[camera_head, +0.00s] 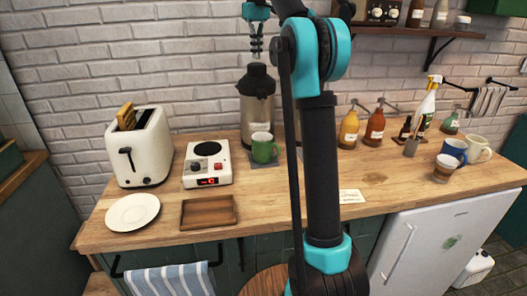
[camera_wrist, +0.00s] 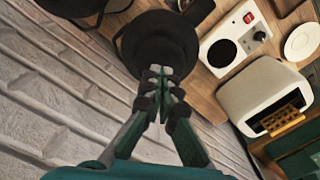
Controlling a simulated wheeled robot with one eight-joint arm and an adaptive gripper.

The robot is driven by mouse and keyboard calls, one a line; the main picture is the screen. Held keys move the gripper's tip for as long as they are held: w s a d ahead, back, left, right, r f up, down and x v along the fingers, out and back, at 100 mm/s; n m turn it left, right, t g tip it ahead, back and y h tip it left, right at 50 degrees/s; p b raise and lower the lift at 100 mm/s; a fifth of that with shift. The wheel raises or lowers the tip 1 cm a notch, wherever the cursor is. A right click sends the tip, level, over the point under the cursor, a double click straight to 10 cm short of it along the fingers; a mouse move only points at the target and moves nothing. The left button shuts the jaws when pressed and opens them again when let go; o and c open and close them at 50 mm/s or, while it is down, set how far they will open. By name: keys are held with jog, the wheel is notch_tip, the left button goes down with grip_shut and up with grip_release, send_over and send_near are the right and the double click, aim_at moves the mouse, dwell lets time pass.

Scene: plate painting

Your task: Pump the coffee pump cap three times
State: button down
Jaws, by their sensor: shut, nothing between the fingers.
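The coffee pump (camera_head: 254,110) is a tall metallic flask with a black pump cap (camera_head: 257,76). It stands upright at the back of the counter against the brick wall. My gripper (camera_head: 256,55) is shut and empty, pointing down just above the cap. In the head view a very small gap seems to show between the fingertips and the cap; I cannot tell whether they touch. In the wrist view the shut fingertips (camera_wrist: 163,72) overlap the round black cap (camera_wrist: 158,38). My arm hides part of the counter to the right of the pump.
A green mug (camera_head: 264,150) stands on a dark coaster in front of the pump. A hot plate (camera_head: 208,172), white toaster (camera_head: 145,150), white plate (camera_head: 132,212) and wooden tray (camera_head: 209,212) lie to the left. Bottles (camera_head: 375,127) and mugs (camera_head: 478,148) stand right.

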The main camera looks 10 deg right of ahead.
aim_at(257, 64)
jog(key=shift+f, duration=0.1)
dwell(0.3)
jog(key=shift+f, duration=2.65)
jog(key=shift+r, duration=2.75)
jog(key=shift+f, duration=0.2)
jog(key=shift+f, duration=2.5)
jog(key=shift+r, duration=2.7)
